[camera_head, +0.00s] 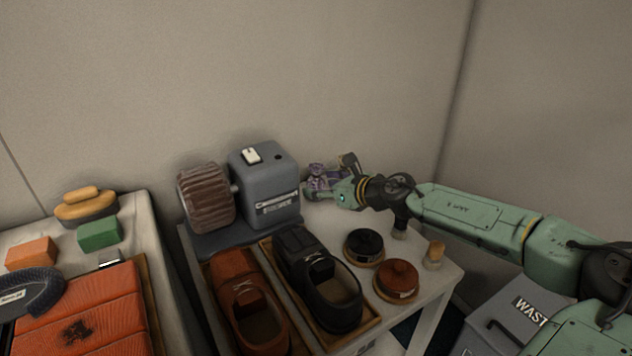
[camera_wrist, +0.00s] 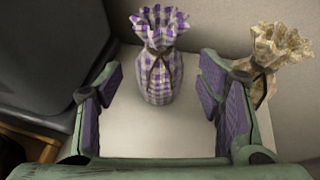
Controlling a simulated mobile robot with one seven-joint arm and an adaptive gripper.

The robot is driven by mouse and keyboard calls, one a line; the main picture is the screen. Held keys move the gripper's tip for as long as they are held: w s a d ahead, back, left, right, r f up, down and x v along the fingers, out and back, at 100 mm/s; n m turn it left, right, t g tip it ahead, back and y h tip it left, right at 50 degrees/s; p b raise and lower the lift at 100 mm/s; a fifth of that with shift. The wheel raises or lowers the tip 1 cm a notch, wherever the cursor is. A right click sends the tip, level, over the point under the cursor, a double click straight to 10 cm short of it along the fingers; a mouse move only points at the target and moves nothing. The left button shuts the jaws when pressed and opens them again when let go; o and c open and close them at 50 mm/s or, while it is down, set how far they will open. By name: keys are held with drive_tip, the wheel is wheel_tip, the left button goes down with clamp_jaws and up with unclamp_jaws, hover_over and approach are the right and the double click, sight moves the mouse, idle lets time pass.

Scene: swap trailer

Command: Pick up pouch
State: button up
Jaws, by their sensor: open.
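A purple-and-white checked pouch (camera_wrist: 158,82) with a ruffled top and a brown tie stands upright on the white table, seen in the wrist view. My gripper (camera_wrist: 160,95) is open, with one purple-padded finger on each side of the pouch in the picture. White table shows between the pouch and each finger, so I see no contact. In the head view, a small part of the purple pouch (camera_head: 318,176) shows at the back of the table, behind my gripper (camera_head: 318,192), which hides the rest.
A beige patterned pouch (camera_wrist: 268,65) stands just right of my right finger. A grey polishing machine (camera_head: 265,185) is close on the left. Black and red round tins (camera_head: 363,247), a wooden-handled brush (camera_head: 434,255) and dark shoes (camera_head: 318,280) fill the front. The wall is close behind.

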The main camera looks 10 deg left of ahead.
drive_tip(key=shift+x, duration=1.4)
drive_tip(key=shift+r, duration=0.1)
drive_tip(key=shift+c, duration=0.3)
drive_tip(key=c, duration=1.2)
